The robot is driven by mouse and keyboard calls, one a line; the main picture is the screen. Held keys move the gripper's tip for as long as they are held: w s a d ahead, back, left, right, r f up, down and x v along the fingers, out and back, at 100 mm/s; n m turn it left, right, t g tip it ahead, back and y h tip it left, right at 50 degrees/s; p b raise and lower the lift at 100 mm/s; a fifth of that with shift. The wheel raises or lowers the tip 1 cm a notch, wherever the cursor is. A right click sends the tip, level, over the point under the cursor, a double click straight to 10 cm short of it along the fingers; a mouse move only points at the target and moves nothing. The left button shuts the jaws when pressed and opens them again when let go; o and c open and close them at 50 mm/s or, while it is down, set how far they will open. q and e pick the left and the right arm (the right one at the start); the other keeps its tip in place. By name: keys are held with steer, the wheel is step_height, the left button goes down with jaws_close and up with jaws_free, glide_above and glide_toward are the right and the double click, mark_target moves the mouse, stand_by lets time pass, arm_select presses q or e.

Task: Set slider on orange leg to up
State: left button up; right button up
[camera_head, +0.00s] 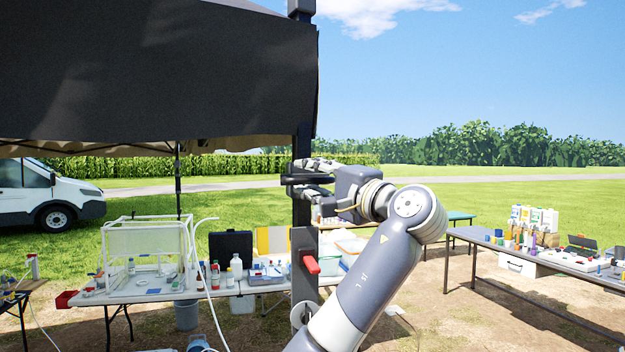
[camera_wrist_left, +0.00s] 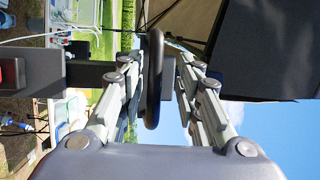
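A dark upright tent leg (camera_head: 303,130) stands just left of the middle in the head view, under the dark canopy. A dark bar-like handle (camera_head: 294,180) sticks out from it at mid height. In the left wrist view this handle shows as a long dark loop (camera_wrist_left: 154,85). My left gripper (camera_head: 316,178) reaches in from the right, with one finger above the handle and one below. The fingers are drawn inward around it. Whether both pads press on it I cannot tell. A red lever (camera_head: 311,264) sits lower on a dark plate of the leg. My right gripper is not in view.
A white table (camera_head: 150,297) with a clear frame box, bottles and a dark case stands behind on the left. Another table (camera_head: 560,268) with jars and trays stands at the right. A white van (camera_head: 45,195) is parked at the far left.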

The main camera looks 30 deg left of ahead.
arm_select(q)
steer(key=v, duration=1.2)
steer(key=shift+w, duration=0.1)
